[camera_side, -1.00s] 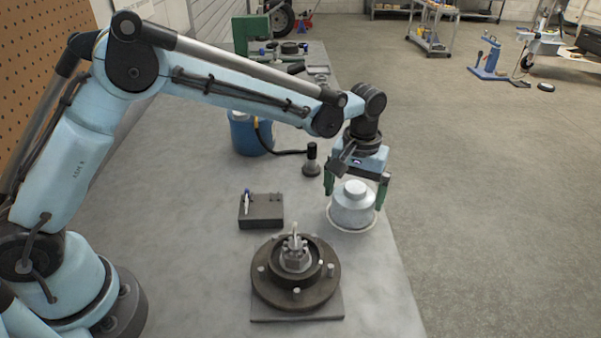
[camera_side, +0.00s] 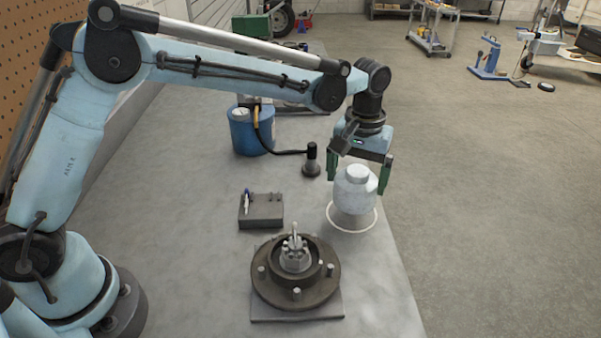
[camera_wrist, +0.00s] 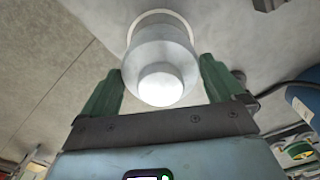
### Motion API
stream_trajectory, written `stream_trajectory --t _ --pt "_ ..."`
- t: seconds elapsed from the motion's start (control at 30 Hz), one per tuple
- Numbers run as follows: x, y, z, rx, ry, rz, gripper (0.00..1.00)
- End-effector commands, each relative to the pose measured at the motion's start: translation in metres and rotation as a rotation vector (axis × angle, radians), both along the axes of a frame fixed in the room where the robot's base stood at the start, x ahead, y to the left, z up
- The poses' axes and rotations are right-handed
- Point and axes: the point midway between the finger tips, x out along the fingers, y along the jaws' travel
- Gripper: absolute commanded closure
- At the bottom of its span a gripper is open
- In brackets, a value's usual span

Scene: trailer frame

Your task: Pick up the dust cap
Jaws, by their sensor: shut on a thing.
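The dust cap (camera_side: 355,190) is a pale, silvery, stepped cup with a narrower knob on top. It is held upright between the green fingers of my gripper (camera_side: 359,176). It hangs a little above the bench, over a white ring (camera_side: 351,228) marked on the surface. In the wrist view the dust cap (camera_wrist: 161,65) sits between the two green fingertips of my gripper (camera_wrist: 163,82). My gripper is shut on it.
The dark hub (camera_side: 295,275) with several studs stands on a square plate at the front of the bench. A small block with a pen-like tool (camera_side: 261,209) lies to its upper left. A blue can (camera_side: 249,137) and a black-handled tool (camera_side: 311,160) stand farther back. The bench's right edge is near the ring.

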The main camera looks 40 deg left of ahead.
Motion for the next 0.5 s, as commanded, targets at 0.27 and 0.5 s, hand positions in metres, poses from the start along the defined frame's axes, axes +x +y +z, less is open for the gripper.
stream_trajectory --t 0.27,0.5 --pt "-0.049 -0.042 0.038 0.0 0.0 -0.006 0.37" --pt "-0.078 -0.067 0.061 0.0 0.0 -0.003 0.37"
